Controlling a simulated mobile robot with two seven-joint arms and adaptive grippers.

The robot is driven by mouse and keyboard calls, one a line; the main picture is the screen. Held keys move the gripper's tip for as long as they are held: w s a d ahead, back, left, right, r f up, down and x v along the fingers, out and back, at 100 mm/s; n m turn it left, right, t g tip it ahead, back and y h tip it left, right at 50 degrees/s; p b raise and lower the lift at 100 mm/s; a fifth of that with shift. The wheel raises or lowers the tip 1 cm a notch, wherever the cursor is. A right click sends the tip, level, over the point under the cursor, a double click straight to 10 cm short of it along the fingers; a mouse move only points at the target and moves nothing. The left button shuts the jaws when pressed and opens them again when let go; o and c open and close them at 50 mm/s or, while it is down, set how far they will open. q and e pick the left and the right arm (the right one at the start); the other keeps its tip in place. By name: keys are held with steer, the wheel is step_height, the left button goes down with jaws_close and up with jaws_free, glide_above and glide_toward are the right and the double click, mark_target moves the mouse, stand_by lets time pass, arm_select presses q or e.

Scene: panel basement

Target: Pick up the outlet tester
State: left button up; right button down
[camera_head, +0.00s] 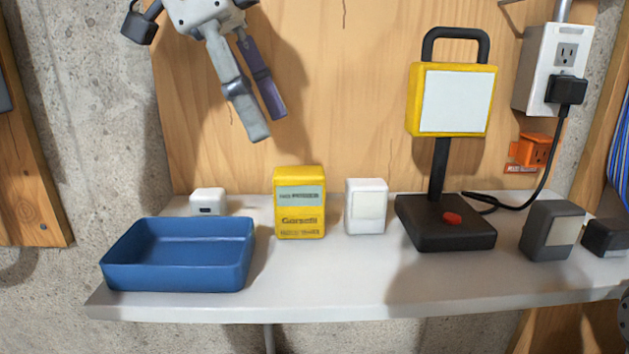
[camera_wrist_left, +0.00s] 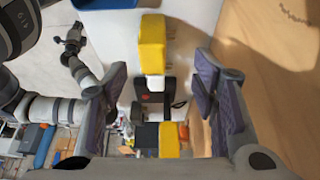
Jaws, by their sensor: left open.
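A yellow box-shaped device (camera_head: 299,203) with a grey label panel and dark print, which looks like the outlet tester, stands upright on the shelf. It also shows in the left wrist view (camera_wrist_left: 152,45), ahead of the fingers. My left gripper (camera_head: 268,127) is open and empty, pointing down, above and slightly left of the yellow device and apart from it. Its two padded fingers (camera_wrist_left: 160,78) are spread wide in the left wrist view. At the left of that view my other arm shows with a dark end (camera_wrist_left: 72,40), too small to read its jaws.
On the grey shelf (camera_head: 330,290) are a blue tray (camera_head: 180,280), a small white box (camera_head: 208,201), a white block (camera_head: 366,206), a yellow-headed work lamp (camera_head: 446,222) and two dark blocks. The lamp's cord runs to a wall outlet (camera_head: 548,70). A wooden panel stands behind.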

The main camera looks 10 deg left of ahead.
mark_target(300, 200)
arm_select(q)
steer(key=x, duration=0.7)
steer(key=s+x, duration=0.1)
steer(key=x, duration=0.2)
steer(key=shift+d+f, duration=0.25)
steer(key=shift+d, duration=0.1)
steer(key=shift+w+d+f, duration=0.1)
steer(key=shift+f, duration=0.2)
jaws_close()
